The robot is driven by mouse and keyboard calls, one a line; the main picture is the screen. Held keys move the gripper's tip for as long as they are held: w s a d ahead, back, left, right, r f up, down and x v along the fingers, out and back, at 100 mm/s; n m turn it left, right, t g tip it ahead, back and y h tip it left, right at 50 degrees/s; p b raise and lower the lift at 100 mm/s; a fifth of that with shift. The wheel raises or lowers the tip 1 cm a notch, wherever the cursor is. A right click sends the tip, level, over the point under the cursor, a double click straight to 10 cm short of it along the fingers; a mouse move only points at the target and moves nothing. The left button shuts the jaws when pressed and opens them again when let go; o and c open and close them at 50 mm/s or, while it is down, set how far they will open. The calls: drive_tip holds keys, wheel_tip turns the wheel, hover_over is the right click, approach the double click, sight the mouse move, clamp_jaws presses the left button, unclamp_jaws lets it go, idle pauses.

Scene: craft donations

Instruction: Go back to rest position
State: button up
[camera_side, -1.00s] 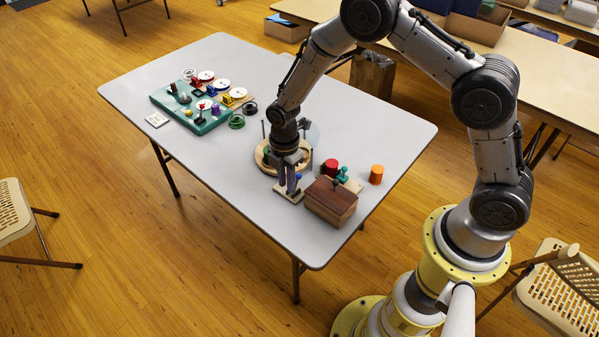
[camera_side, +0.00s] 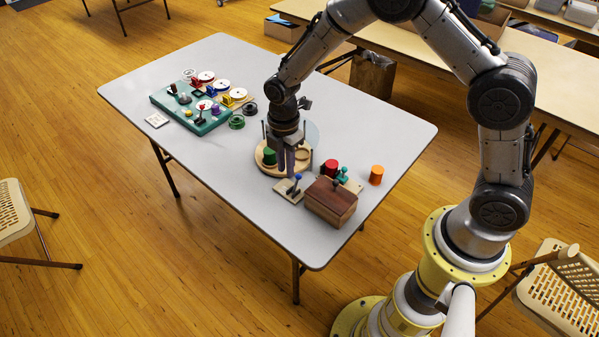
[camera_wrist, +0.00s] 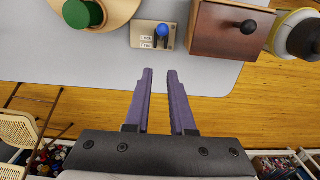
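My gripper (camera_side: 286,170) hangs above the table (camera_side: 225,85) near the round wooden tray, pointing down. In the wrist view its two purple fingers (camera_wrist: 160,72) are parted with nothing between them. A small switch plate with a blue-knobbed lever (camera_side: 293,187) stands just in front of the fingers; the wrist view shows its blue knob (camera_wrist: 162,31) and a "Lock / Free" label. The gripper is apart from it.
A wooden box (camera_side: 330,202) with a dark knob sits right of the plate. The round wooden tray (camera_side: 266,166) holds a green cylinder (camera_side: 269,156). Red (camera_side: 331,167) and orange (camera_side: 376,174) cylinders stand nearby. A green board (camera_side: 205,125) lies at left. The table's centre is clear.

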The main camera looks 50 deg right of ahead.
wheel_tip(320, 180, up, 11)
drive_tip(key=w+d+t, duration=0.2)
drive_tip(key=t, duration=0.1)
drive_tip(key=s+d+r+m+t, duration=0.1)
drive_tip(key=s+r+m, duration=0.1)
drive_tip(key=s+r, duration=0.35)
drive_tip(key=s+d+r+m+t, duration=0.1)
drive_tip(key=s+r+m, duration=0.15)
drive_tip(key=r, duration=0.65)
drive_tip(key=s+d+r+m+t, duration=0.1)
drive_tip(key=s+r+m, duration=0.1)
drive_tip(key=s, duration=0.3)
drive_tip(key=s+d+r+m+t, duration=0.1)
drive_tip(key=s+r+m, duration=0.15)
drive_tip(key=s, duration=0.35)
drive_tip(key=s+f+m+g, duration=0.1)
drive_tip(key=s+f+m, duration=0.4)
drive_tip(key=s+m, duration=0.4)
drive_tip(key=shift+f, duration=0.15)
